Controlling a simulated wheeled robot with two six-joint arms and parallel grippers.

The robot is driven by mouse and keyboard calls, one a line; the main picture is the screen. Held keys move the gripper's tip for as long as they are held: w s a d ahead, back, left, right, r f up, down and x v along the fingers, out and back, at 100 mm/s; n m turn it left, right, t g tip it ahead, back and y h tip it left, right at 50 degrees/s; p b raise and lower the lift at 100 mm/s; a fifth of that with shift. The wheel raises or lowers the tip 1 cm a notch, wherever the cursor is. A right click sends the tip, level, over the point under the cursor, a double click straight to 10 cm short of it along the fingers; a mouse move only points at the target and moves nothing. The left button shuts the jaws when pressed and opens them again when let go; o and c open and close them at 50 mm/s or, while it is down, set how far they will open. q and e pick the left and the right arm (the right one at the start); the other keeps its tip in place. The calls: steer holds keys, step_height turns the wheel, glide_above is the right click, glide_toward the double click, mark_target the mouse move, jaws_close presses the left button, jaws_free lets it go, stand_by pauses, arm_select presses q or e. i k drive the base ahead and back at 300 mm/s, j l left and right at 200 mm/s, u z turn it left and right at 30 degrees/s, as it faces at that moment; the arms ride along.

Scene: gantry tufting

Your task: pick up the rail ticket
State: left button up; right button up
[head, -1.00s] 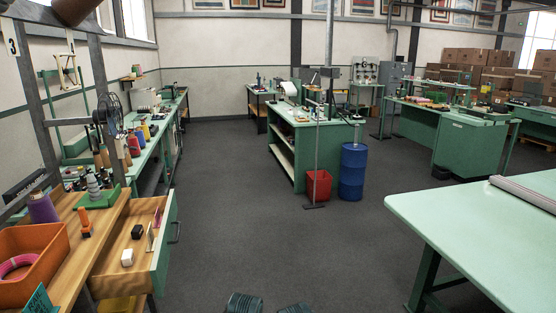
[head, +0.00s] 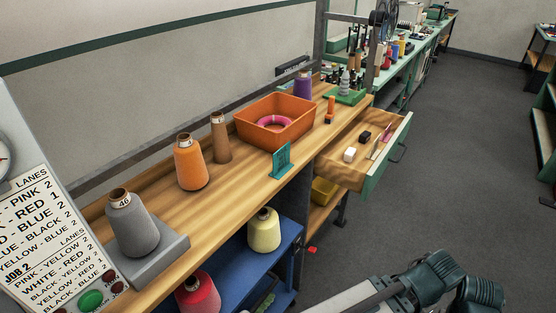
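I cannot single out a rail ticket for certain. A teal card (head: 282,160) with markings stands upright at the front edge of the wooden bench, in front of the orange bin. Its print is too small to read. The open drawer (head: 374,182) to its right holds a white block (head: 350,154), a black block (head: 365,137) and slim pink and pale items. A large printed board (head: 40,235) with colour names and numbers stands at the left. Part of my own arm shows at the bottom right, but neither gripper's fingers are in view.
The wooden bench (head: 235,195) carries a grey cone (head: 133,228), an orange cone (head: 190,165), a brown cone (head: 220,140) and an orange bin (head: 265,115) with a pink ring. A blue shelf (head: 255,262) below holds yarn cones. The dark floor (head: 440,190) at right is open.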

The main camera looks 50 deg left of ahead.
mark_target(281, 164)
steer(key=u, duration=1.6)
